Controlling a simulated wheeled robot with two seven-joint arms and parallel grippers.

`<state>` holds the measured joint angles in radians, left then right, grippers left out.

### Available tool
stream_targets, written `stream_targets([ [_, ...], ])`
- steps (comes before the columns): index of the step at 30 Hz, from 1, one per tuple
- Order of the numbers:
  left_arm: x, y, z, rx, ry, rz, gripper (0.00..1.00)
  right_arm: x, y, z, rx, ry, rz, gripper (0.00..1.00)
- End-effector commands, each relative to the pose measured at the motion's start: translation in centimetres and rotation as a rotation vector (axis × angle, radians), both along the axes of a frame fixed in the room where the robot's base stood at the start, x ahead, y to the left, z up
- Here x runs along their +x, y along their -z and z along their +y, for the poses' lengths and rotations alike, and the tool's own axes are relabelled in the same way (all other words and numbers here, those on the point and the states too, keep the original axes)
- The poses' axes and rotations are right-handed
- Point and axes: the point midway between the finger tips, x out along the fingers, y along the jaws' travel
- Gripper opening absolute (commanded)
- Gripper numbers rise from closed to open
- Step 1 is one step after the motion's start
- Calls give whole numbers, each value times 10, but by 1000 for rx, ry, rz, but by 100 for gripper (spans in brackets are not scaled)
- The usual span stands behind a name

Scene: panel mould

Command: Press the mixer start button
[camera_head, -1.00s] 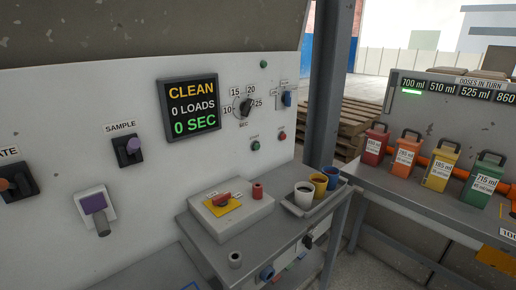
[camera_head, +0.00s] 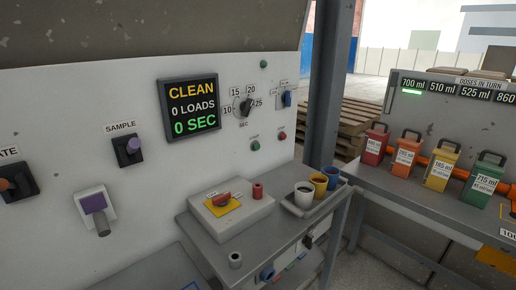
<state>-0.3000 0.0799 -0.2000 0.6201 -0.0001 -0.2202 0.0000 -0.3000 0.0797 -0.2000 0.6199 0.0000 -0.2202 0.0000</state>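The green start button (camera_head: 255,146) sits on the white panel (camera_head: 210,165), below the seconds dial (camera_head: 243,107). A small label above it seems to read START. A red button (camera_head: 282,136) is to its right. The dark display (camera_head: 191,108) to the left reads CLEAN, 0 LOADS, 0 SEC. Neither of my grippers shows in the head view, and nothing touches the buttons.
A grey bench (camera_head: 212,243) below the panel carries a box with a red switch (camera_head: 221,199), a red cylinder (camera_head: 257,191) and a tray of cups (camera_head: 322,203). Several coloured jugs (camera_head: 437,171) stand on the right bench. A dark post (camera_head: 326,85) rises between.

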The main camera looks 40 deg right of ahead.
Motion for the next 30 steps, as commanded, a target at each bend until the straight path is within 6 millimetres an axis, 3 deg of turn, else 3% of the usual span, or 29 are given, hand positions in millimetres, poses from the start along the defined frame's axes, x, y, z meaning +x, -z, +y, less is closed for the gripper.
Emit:
stream_targets([
  [1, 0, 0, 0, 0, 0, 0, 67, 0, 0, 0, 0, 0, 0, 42],
  [6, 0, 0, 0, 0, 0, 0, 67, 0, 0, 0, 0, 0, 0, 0],
  [30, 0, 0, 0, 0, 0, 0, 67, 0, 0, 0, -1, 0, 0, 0],
])
